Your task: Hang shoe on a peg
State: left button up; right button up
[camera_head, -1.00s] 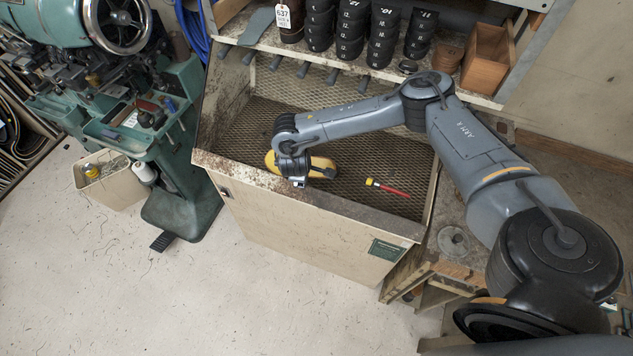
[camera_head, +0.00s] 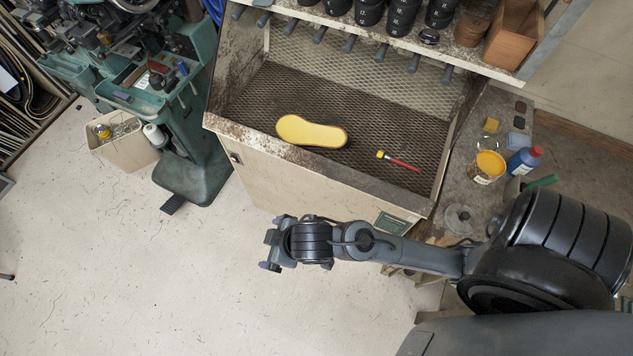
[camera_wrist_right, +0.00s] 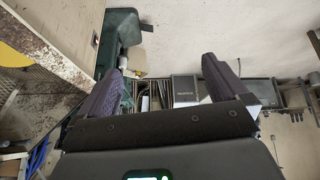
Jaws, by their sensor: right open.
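The shoe (camera_head: 312,132) shows as a yellow sole shape with a brown edge, lying in the mesh-floored bin against its front side. Several grey pegs (camera_head: 348,43) stick out in a row below the shelf at the back of the bin. My right gripper (camera_head: 272,242) is in front of the bin, over the floor, apart from the shoe, with its fingers spread to the left. In the right wrist view the two purple-grey padded fingers (camera_wrist_right: 162,88) are wide apart with nothing between them. My left gripper is not in view.
A red-handled tool with a yellow end (camera_head: 400,161) lies in the bin, right of the shoe. The bin's front wall (camera_head: 290,165) stands between my gripper and the shoe. A side bench holds a yellow can (camera_head: 488,167) and a blue bottle (camera_head: 525,160). A green machine (camera_head: 185,130) stands left.

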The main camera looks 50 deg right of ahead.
jog(key=s+d+f+m+g+h, duration=0.1)
jog(key=s+d+f+m+g, duration=0.1)
jog(key=s+d, duration=0.6)
jog(key=shift+s+d+m+g+h, duration=0.3)
jog(key=shift+s+d+m, duration=0.1)
jog(key=shift+d, duration=0.85)
notch_tip(320, 180, up, 12)
jog(key=p, duration=1.1)
jog(key=shift+f, duration=0.15)
jog(key=shift+f, duration=0.1)
jog(key=shift+w, duration=0.1)
